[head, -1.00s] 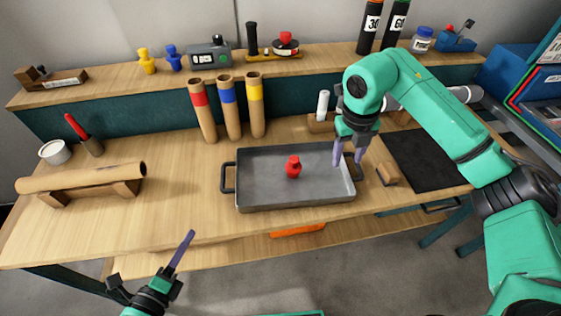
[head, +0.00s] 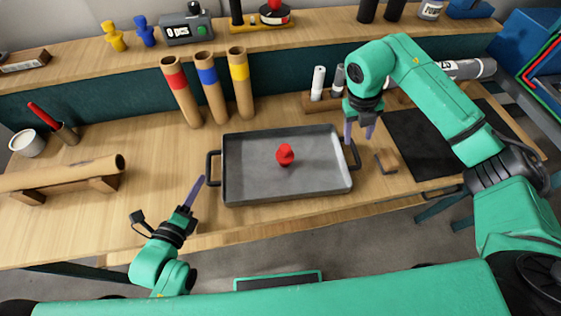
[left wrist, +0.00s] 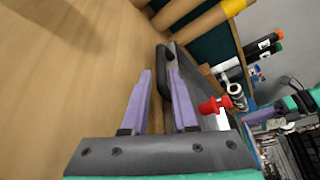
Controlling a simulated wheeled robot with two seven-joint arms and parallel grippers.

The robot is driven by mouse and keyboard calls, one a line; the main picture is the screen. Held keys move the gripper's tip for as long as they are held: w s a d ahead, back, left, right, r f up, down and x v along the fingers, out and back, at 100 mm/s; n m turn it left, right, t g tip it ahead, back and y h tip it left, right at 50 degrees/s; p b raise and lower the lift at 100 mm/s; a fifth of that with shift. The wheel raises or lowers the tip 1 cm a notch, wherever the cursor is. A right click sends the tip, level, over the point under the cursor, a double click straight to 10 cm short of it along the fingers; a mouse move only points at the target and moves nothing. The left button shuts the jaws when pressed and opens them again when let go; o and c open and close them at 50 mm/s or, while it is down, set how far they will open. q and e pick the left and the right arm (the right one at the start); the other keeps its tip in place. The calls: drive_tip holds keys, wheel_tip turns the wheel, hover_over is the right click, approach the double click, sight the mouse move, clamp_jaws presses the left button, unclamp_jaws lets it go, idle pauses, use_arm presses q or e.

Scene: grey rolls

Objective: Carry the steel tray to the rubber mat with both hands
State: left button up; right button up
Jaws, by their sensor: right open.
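The grey steel tray (head: 250,178) lies on the wooden bench with a small red object (head: 285,154) standing in it. It has a black handle at each end. My left gripper (head: 201,179) is open beside the left handle (head: 213,168); in the left wrist view this handle (left wrist: 163,78) shows just past the fingertips (left wrist: 159,70), not clasped. My right gripper (head: 359,127) is open, its fingers pointing down above the right handle (head: 356,154). The black rubber mat (head: 425,148) lies flat to the right of the tray, partly hidden by my right arm.
A small wooden block (head: 387,162) lies between tray and mat. Cardboard tubes (head: 211,90) with coloured bands stand behind the tray. A long roll (head: 65,173) rests on wooden supports at the left. Marker-like cylinders (head: 318,84) stand behind the right gripper.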

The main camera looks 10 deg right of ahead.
sight(208, 164)
use_arm(q)
drive_tip(key=x, duration=0.7)
drive_tip(key=shift+w+d+f, duration=0.1)
drive_tip(key=shift+w+d, duration=0.05)
drive_tip(key=shift+w, duration=0.2)
use_arm(e)
drive_tip(key=f, duration=0.2)
drive_tip(key=d+f, duration=0.1)
drive_tip(key=f, duration=0.4)
drive_tip(key=shift+d+f, duration=0.25)
drive_tip(key=shift+f, duration=0.05)
use_arm(q)
drive_tip(key=shift+s, duration=0.1)
use_arm(e)
drive_tip(key=shift+s, duration=0.1)
use_arm(q)
clamp_jaws()
use_arm(e)
drive_tip(key=c, duration=0.5)
clamp_jaws()
drive_tip(key=shift+r, duration=0.15)
